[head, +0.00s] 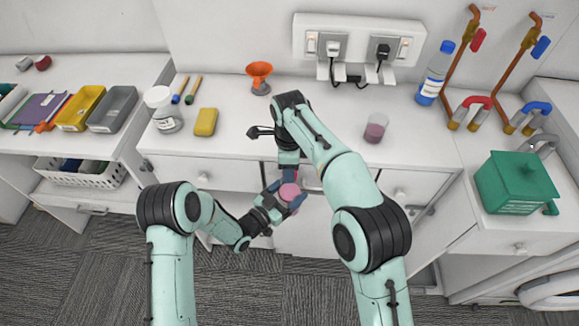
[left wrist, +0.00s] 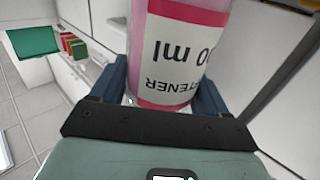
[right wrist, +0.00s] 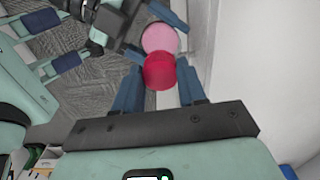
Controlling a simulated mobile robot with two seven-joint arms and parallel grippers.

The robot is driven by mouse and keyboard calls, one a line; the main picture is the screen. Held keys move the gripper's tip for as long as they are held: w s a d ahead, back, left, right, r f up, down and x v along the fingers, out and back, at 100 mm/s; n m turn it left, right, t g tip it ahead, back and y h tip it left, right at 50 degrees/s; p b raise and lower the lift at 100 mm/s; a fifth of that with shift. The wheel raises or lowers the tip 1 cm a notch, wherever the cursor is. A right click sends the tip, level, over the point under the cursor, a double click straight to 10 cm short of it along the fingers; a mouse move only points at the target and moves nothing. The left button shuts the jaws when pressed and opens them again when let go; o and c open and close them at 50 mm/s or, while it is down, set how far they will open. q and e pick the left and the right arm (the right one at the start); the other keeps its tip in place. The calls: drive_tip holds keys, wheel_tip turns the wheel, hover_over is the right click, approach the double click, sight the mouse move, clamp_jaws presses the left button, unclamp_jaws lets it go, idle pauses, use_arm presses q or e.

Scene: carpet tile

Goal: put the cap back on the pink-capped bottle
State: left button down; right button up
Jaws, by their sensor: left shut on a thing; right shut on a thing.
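The pink bottle (left wrist: 180,50) with a white label stands between my left gripper's blue fingers (left wrist: 178,95), which are shut on it. In the head view my left gripper (head: 281,199) holds it in front of the counter's drawers. My right gripper (right wrist: 158,92) is shut on the crimson cap (right wrist: 158,72). In the right wrist view the cap overlaps the edge of the paler pink round bottle (right wrist: 160,38). I cannot tell whether cap and bottle touch. In the head view my right gripper (head: 289,177) comes in from behind the bottle, and the cap is hard to make out there.
On the counter (head: 320,115) are a white-lidded jar (head: 165,110), a yellow sponge (head: 206,122), an orange funnel (head: 259,77), a cup with pink contents (head: 376,128) and a blue-capped bottle (head: 435,75). The counter front is close.

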drive_tip(key=m, duration=1.1)
drive_tip(key=shift+w+m, duration=0.1)
drive_tip(key=shift+m, duration=0.3)
drive_tip(key=o, duration=1)
drive_tip(key=shift+r, duration=2.25)
drive_tip(key=shift+c, duration=0.2)
